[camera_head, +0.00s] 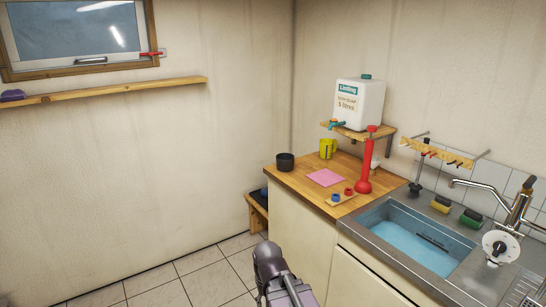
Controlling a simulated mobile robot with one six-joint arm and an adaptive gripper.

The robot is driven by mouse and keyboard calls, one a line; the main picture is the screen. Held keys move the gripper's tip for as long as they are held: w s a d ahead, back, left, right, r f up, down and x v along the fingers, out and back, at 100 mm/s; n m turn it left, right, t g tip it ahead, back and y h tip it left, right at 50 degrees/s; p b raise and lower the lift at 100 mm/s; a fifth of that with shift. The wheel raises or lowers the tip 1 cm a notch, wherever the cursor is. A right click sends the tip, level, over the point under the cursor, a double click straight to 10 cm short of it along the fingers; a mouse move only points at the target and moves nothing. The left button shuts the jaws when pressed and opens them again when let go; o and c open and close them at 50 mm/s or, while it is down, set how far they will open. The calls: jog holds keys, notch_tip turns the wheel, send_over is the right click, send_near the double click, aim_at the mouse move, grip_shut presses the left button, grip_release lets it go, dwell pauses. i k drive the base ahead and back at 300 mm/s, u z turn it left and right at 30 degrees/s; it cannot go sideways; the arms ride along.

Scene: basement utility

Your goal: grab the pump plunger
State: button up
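A red pump plunger (366,165) stands upright at the right end of the wooden counter, close to the sink. It has a wide rounded base, a long straight tube and a small knob at the top. Its upper part overlaps the small wall shelf in the picture. A second plunger (415,187), with a black foot and a dark shaft, stands behind the sink. Only a grey-purple part of my arm shows at the bottom; my gripper is not in view.
The wooden counter (290,175) holds a dark cup (285,162), a yellow measuring cup (327,148), a pink cloth (325,178) and a small board (341,199) with blue and red pieces. A white canister (359,104) stands on the shelf. The sink (440,262) holds bluish water.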

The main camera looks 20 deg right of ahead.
aim_at(363, 186)
jog(key=z, duration=0.4)
jog(key=i, duration=0.85)
jog(key=z, duration=0.3)
